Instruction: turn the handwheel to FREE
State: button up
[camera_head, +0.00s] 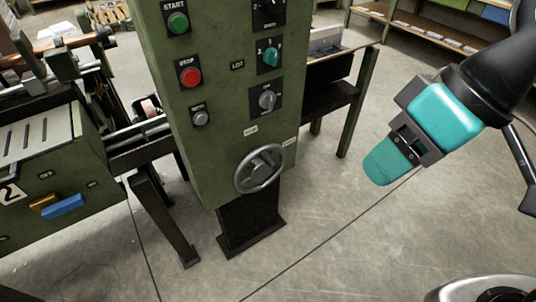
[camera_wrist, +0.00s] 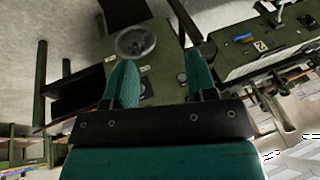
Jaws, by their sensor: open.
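The handwheel (camera_head: 260,169) is a grey metal ring with spokes, low on the front of the green control cabinet (camera_head: 222,110). Two small labels sit above it, but I cannot read them surely at this size. The handwheel also shows in the wrist view (camera_wrist: 136,40), beyond my fingertips. My gripper (camera_head: 385,165) has teal fingers and hangs to the right of the cabinet, apart from the handwheel. In the wrist view my gripper (camera_wrist: 160,80) has its two fingers spread with nothing between them.
Above the handwheel are a green START button (camera_head: 177,22), a red STOP button (camera_head: 190,76), a teal selector knob (camera_head: 271,56) and a grey knob (camera_head: 267,100). A green machine (camera_head: 40,160) stands at the left. The floor between cabinet and gripper is clear.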

jog(key=w+a+f+t+y+b, duration=0.1)
jog(key=w+f+t+b, duration=0.15)
jog(key=f+b, duration=0.45)
jog(key=w+a+f+m+t+y+b, duration=0.1)
jog(key=w+f+t+b, duration=0.15)
jog(key=f+b, duration=0.4)
jog(key=w+a+f+t+b, duration=0.1)
jog(key=w+a+f+b, duration=0.1)
jog(key=w+f+b, duration=0.35)
jog(key=t+y+b, duration=0.3)
jog(key=t+b, duration=0.5)
jog(key=b, duration=0.7)
send_near(269, 160)
jog(key=p, duration=0.1)
jog(key=w+p, duration=0.1)
jog(key=w+f+m+p, duration=0.1)
jog(key=shift+w+a, duration=0.25)
jog(key=shift+a, duration=0.05)
jog(key=p+x, duration=0.3)
jog(key=x, duration=0.5)
jog(key=shift+w+a+f, duration=0.15)
jog(key=shift+a, duration=0.15)
grip_shut()
